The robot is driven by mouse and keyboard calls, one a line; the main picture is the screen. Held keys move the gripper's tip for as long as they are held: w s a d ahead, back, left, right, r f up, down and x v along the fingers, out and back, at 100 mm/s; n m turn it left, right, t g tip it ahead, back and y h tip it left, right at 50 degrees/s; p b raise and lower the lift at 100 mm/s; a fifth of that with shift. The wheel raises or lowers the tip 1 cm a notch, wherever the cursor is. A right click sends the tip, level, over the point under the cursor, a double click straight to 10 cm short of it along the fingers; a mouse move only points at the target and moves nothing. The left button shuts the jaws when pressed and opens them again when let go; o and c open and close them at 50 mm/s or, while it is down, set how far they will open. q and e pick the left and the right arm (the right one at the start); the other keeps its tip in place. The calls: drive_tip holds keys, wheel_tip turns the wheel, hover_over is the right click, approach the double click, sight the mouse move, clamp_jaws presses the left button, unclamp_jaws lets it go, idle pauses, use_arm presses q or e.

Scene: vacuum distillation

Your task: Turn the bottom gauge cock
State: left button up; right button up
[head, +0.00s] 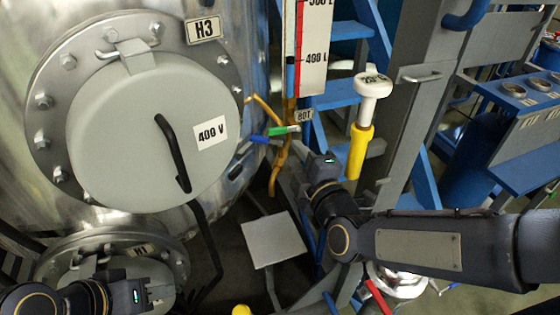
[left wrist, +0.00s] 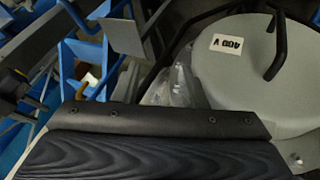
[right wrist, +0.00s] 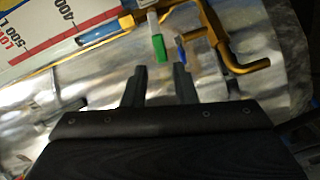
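The bottom gauge cock is beside the BOT tag (head: 304,115), below the level scale. Its green handle (head: 284,130) lies roughly level, with a blue handle (head: 258,140) to its left. My right gripper (head: 304,153) is just below and right of the green handle. In the right wrist view its two fingers (right wrist: 159,78) are apart and empty, with the green handle (right wrist: 158,47) just beyond the tips. The blue handle (right wrist: 180,52) is beside it. I cannot tell whether anything touches. My left gripper (head: 165,291) is low at the left, its fingers apart and empty.
The steel vessel with its grey 400 V hatch cover (head: 150,130) fills the left. A yellow pipe (right wrist: 235,66) bends close to the cock. A white-topped yellow post (head: 362,140) and a grey column (head: 415,90) stand to the right. A grey plate (head: 273,239) lies below.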

sight(277, 132)
drive_tip(key=shift+n+t, duration=0.5)
drive_tip(key=shift+n, duration=0.1)
drive_tip(key=x, duration=0.5)
drive_tip(key=b+x, duration=0.1)
drive_tip(key=x, duration=0.2)
drive_tip(key=shift+a+f, duration=0.3)
drive_tip(key=shift+a, duration=0.1)
clamp_jaws()
